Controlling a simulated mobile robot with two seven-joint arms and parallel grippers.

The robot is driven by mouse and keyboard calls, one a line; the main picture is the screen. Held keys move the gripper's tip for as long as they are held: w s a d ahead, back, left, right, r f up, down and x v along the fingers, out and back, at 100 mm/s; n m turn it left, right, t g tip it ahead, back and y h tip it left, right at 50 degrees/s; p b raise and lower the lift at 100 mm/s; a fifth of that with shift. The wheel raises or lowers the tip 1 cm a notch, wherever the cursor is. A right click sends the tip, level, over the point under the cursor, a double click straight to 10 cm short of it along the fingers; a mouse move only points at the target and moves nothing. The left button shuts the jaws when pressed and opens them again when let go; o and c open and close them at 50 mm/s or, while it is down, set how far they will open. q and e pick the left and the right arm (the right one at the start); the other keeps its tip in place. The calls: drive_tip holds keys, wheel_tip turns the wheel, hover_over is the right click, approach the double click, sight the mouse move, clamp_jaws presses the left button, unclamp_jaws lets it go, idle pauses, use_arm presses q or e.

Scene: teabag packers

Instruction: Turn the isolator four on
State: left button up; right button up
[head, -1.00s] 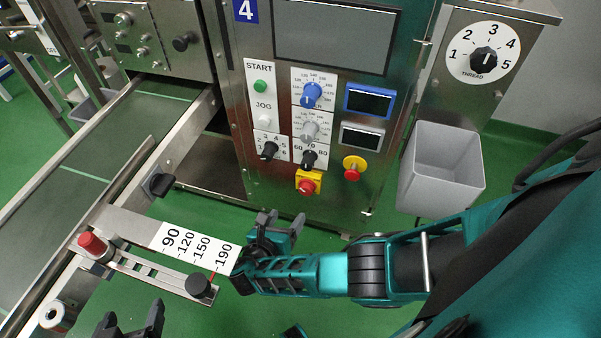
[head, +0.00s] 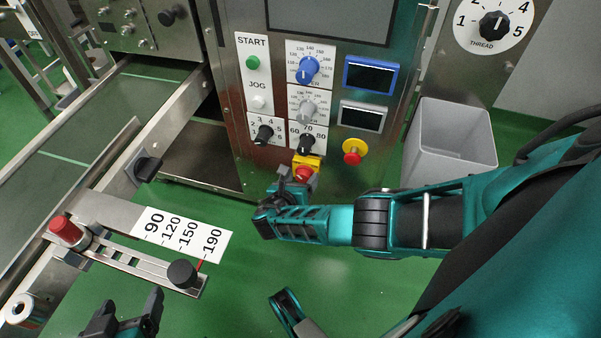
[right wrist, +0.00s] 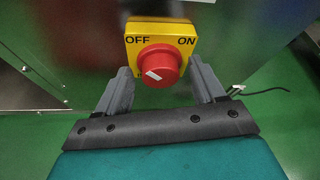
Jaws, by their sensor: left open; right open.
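The isolator is a red knob (right wrist: 158,66) on a yellow plate (right wrist: 185,38) marked OFF at left and ON at right. A small slanted white mark shows on the knob's face. In the head view the red knob (head: 304,174) is at the bottom of machine 4's front, partly hidden by my right gripper (head: 290,190). In the right wrist view my right gripper (right wrist: 160,88) is open, with one finger on each side below the knob; I cannot tell whether either touches it. My left gripper (head: 128,308) is open and empty at the bottom left.
A red button on a yellow base (head: 353,152) sits to the upper right of the isolator. Dials and small screens lie above. A grey bin (head: 455,145) stands at right. A conveyor (head: 70,160) with a number scale (head: 185,232) is at left.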

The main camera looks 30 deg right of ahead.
drive_tip(key=shift+d, duration=0.1)
drive_tip(key=c, duration=1.1)
drive_tip(key=shift+o, duration=0.2)
drive_tip(key=shift+s+d+m+t+y+p, duration=0.15)
drive_tip(key=shift+m+t+y+p, duration=0.35)
drive_tip(key=shift+m, duration=0.5)
drive_tip(key=m+t, duration=0.1)
drive_tip(key=m, duration=0.1)
drive_tip(key=m+t+y, duration=0.1)
drive_tip(key=shift+s+d+f+m+b, duration=0.1)
drive_tip(key=shift+s+f+m+b, duration=0.1)
drive_tip(key=shift+m+b, duration=0.2)
drive_tip(key=m+t+y, duration=0.1)
drive_tip(key=m+t, duration=0.1)
drive_tip(key=m, duration=0.1)
drive_tip(key=shift+s, duration=0.1)
drive_tip(key=shift+d+f+m+t, duration=0.1)
drive_tip(key=shift+m+t, duration=0.45)
drive_tip(key=shift+m, duration=0.5)
drive_tip(key=shift+f+m+t, duration=0.1)
drive_tip(key=shift+m+t, duration=0.45)
drive_tip(key=shift+m, duration=0.5)
